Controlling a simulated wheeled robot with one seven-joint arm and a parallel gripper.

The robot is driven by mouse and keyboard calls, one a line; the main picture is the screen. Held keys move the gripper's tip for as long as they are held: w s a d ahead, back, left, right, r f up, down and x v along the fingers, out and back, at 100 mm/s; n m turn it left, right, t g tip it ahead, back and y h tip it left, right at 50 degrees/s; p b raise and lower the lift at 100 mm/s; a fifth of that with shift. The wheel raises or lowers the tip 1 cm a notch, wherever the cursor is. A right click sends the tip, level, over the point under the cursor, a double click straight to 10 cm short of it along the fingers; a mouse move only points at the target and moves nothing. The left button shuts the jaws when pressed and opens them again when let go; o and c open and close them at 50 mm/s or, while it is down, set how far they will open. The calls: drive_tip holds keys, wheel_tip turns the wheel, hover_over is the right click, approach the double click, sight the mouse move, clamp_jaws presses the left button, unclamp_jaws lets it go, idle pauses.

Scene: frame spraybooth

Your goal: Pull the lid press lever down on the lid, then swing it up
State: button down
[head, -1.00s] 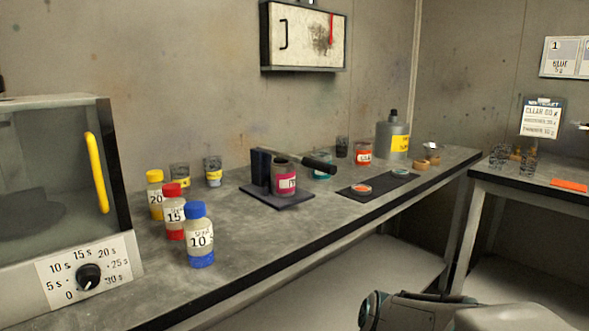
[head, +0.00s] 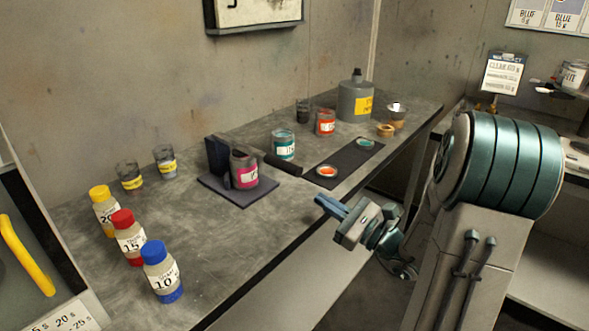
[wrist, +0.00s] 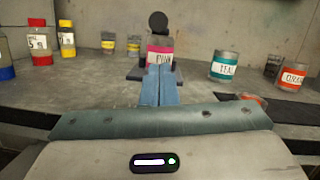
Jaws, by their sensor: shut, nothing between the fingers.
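The lid press (head: 214,160) stands on the bench, with a dark base and an upright post. A pink-labelled can (head: 245,171) sits on its base. The lever's black handle (head: 284,165) reaches out past the can, above the bench. In the wrist view the handle (wrist: 158,23) shows end-on as a dark round knob above the can (wrist: 160,51). I cannot make out the can's lid. My gripper (head: 322,202) is shut and empty, in front of the bench edge, apart from the lever. In the wrist view its blue fingers (wrist: 160,84) point at the can.
A teal can (head: 284,145) and an orange can (head: 325,123) stand behind the handle. A dark mat (head: 345,160) with two lids lies right of the press. Bottles with blue (head: 161,270), red and yellow caps stand at front left. Bench between them and the press is clear.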

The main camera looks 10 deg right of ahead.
drive_tip(key=x, duration=1)
drive_tip(key=shift+r, duration=0.1)
